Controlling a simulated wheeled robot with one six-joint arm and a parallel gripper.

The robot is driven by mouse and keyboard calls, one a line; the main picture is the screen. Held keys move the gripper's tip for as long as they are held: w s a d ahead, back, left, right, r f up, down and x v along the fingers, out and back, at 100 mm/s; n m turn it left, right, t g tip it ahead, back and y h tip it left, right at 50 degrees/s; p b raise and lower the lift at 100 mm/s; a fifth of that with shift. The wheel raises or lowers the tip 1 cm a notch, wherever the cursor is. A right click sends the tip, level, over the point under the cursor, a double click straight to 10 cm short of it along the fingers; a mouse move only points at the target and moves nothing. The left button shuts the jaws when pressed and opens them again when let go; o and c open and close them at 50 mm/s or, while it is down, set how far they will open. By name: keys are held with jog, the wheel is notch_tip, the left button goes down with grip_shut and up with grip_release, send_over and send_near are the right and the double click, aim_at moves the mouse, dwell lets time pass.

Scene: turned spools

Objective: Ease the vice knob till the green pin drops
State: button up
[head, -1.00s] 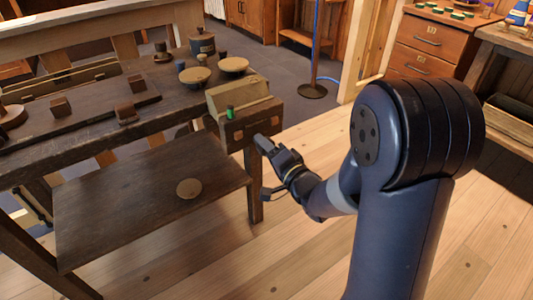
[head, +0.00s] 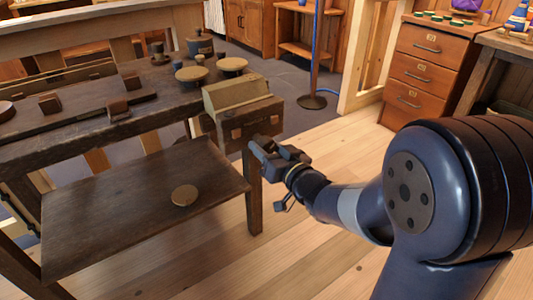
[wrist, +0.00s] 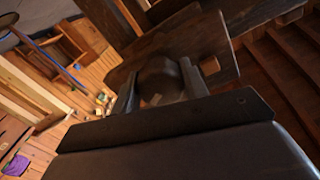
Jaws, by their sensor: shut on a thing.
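The wooden vice (head: 252,122) is at the right end of the bench, below a pale block. No green pin shows on it now. My gripper (head: 262,150) is at the vice's front face, low down. In the wrist view, a dark rounded knob (wrist: 160,75) sits between the two fingers of my gripper (wrist: 161,88), which are shut on it from both sides. In the head view the knob is hidden by the gripper.
The dark bench (head: 70,128) holds small blocks and several turned pieces. A round disc (head: 184,195) lies on its lower shelf (head: 130,215). A drawer cabinet (head: 425,70) and a stand (head: 313,100) are behind. Wooden floor lies open right of the bench.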

jog(key=n, duration=0.3)
jog(key=shift+w+n+b, duration=0.1)
jog(key=shift+n+b, duration=0.3)
jog(key=n, duration=0.4)
jog(key=shift+r+n, duration=0.1)
jog(key=shift+n, duration=0.2)
jog(key=n, duration=0.3)
jog(key=shift+d, duration=0.1)
jog(key=shift+n, duration=2.1)
jog(key=shift+r, duration=0.1)
jog(key=o, duration=1)
jog(key=shift+w, duration=0.1)
